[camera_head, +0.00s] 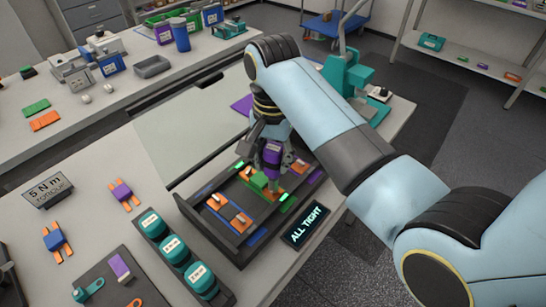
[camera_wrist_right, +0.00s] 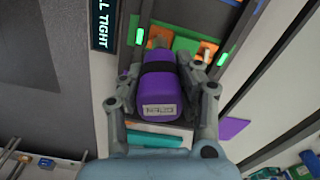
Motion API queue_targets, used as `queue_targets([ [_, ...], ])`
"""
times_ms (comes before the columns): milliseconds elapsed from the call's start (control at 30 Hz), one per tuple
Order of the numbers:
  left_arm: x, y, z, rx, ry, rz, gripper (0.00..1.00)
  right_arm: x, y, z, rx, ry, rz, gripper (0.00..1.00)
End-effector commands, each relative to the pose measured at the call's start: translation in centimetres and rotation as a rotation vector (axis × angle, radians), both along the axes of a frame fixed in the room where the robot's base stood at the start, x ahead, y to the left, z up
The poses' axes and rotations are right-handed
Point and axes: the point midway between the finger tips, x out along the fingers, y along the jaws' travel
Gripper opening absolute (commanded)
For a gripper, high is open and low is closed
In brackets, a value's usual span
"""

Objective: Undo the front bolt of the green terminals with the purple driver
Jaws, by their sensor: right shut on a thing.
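My right gripper (camera_head: 272,146) is shut on the purple driver (camera_head: 271,156) and holds it upright over the dark cycler tray (camera_head: 240,240). In the right wrist view the driver (camera_wrist_right: 158,92) sits between both fingers (camera_wrist_right: 160,66), with a dark band around its purple handle. The driver's tip is at or just above the orange metal beside the green block (camera_head: 259,181) of the green terminals. In the wrist view the green part (camera_wrist_right: 184,45) and an orange strip with a bolt (camera_wrist_right: 207,48) show beyond the driver. Tip contact with a bolt cannot be told. My left gripper is not in view.
A sign (camera_head: 306,226) beside the tray reads "ALL TIGHT". Orange terminals (camera_head: 222,207) lie in the neighbouring bay. A teal press (camera_head: 350,75) stands behind my right arm. A glossy panel (camera_head: 195,120) lies behind the tray.

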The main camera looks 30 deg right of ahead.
Motion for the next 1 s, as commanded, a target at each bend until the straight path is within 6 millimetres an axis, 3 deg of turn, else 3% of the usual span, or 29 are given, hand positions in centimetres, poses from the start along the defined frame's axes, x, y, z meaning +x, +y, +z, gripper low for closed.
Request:
queue_targets([
  [200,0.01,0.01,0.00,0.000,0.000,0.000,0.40,0.02,-0.01,0.03,-0.001,-0.001,0.014,0.00],
  [467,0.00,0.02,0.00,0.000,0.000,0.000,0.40,0.00,-0.01,0.03,0.000,-0.001,0.258,0.00],
  [733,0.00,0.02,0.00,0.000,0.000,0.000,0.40,0.00,-0.01,0.03,0.000,-0.001,0.277,0.00],
  [1000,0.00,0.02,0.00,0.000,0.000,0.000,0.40,-0.03,-0.03,0.02,0.000,-0.001,0.522,0.00],
])
